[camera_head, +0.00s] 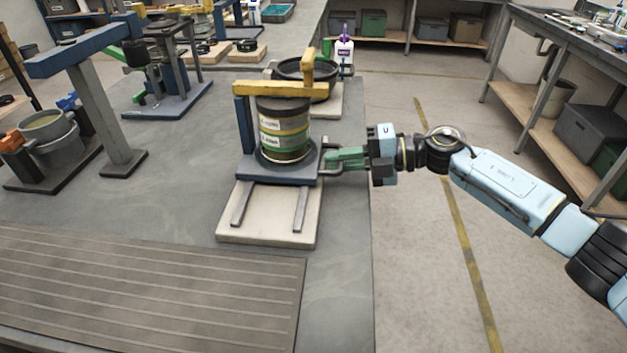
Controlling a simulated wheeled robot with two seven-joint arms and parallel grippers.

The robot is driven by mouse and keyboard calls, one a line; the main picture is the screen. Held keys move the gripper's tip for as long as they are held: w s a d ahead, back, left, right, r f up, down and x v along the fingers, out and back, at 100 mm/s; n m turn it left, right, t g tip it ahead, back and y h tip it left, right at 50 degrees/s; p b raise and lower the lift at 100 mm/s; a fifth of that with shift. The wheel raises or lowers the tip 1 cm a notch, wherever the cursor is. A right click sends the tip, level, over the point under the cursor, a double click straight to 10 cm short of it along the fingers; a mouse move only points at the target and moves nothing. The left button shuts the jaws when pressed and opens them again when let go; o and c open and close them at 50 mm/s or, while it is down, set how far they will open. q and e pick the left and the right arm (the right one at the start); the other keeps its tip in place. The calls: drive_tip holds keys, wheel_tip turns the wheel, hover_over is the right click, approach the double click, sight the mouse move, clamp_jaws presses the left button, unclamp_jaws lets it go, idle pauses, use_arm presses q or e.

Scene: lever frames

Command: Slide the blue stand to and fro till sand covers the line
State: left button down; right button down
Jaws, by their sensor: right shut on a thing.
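The blue stand (281,177) sits on two rails over a pale base board (268,232), toward the back part of the rails. It carries a dark cylinder (283,143) with pale and yellow bands, under a yellow bar (285,89). The banded cylinder's lettering is too small to read, and I cannot make out sand or which band is the line. My right gripper (340,160) reaches in from the right, with its green fingers shut on the handle (329,172) at the stand's right side. My left gripper is out of view.
A ribbed mat (150,290) lies front left. A black bowl (305,72) and a purple-capped bottle (344,50) are behind. The table's right edge is close to the stand.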

drive_tip(key=shift+w+d, duration=0.1)
drive_tip(key=shift+w, duration=0.2)
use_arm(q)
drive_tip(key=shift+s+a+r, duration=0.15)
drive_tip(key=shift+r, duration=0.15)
use_arm(e)
drive_tip(key=shift+w+r, duration=0.1)
drive_tip(key=c, duration=1.6)
unclamp_jaws()
drive_tip(key=shift+w, duration=0.1)
